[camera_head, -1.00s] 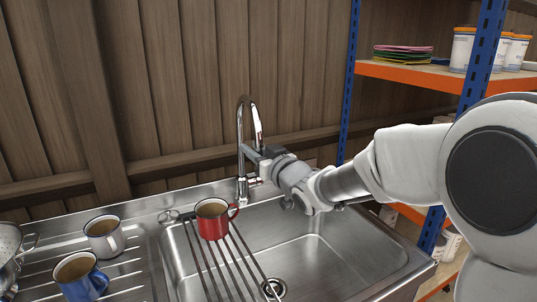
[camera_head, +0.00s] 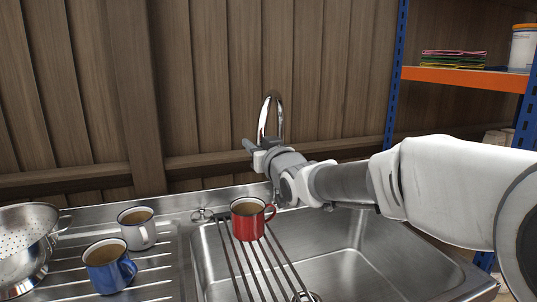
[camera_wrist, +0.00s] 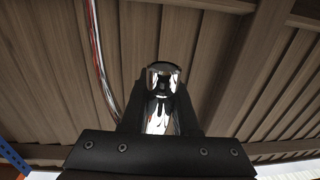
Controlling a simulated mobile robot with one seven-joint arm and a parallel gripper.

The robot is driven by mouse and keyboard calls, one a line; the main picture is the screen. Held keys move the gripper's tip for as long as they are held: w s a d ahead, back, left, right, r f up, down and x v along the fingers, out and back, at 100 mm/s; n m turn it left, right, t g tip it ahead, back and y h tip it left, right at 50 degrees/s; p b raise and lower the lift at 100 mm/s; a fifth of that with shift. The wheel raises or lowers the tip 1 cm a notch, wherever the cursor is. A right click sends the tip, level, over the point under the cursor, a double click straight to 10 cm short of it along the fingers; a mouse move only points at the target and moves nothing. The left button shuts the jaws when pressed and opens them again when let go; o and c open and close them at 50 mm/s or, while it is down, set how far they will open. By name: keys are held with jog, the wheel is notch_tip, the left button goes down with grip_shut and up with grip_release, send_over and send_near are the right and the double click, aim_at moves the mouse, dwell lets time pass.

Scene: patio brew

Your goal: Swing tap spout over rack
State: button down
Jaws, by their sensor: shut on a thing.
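The chrome tap spout (camera_head: 271,115) rises behind the sink in the head view, its arch above my gripper. My gripper (camera_head: 250,148) is at the spout's lower part and hides the tap's base. In the wrist view the shiny spout (camera_wrist: 160,100) stands between the two dark fingers of my gripper (camera_wrist: 160,115), which are shut on it. The rack (camera_head: 262,265), a set of dark bars, lies across the left part of the sink basin. A red mug (camera_head: 247,222) with brown liquid stands upright on the rack's far end, in front of my gripper.
A white mug (camera_head: 138,232) and a blue mug (camera_head: 108,272) stand on the ribbed drainboard. A wooden wall (camera_head: 200,90) is close behind the tap. An orange and blue shelf (camera_head: 465,79) stands at right.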

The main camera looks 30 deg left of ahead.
jog(key=shift+w+a, duration=0.2)
jog(key=shift+a, duration=0.3)
jog(key=shift+w+d+r+b, duration=0.1)
jog(key=shift+w+r+b, duration=0.05)
jog(key=shift+r+b, duration=0.15)
dwell(1.1)
jog(key=c, duration=0.7)
grip_release()
jog(key=shift+w+f, duration=0.1)
jog(key=shift+f, duration=0.15)
jog(key=shift+s, duration=0.2)
jog(key=p+v, duration=0.2)
jog(key=v, duration=1.5)
jog(key=shift+s+p, duration=0.2)
jog(key=shift+p, duration=0.1)
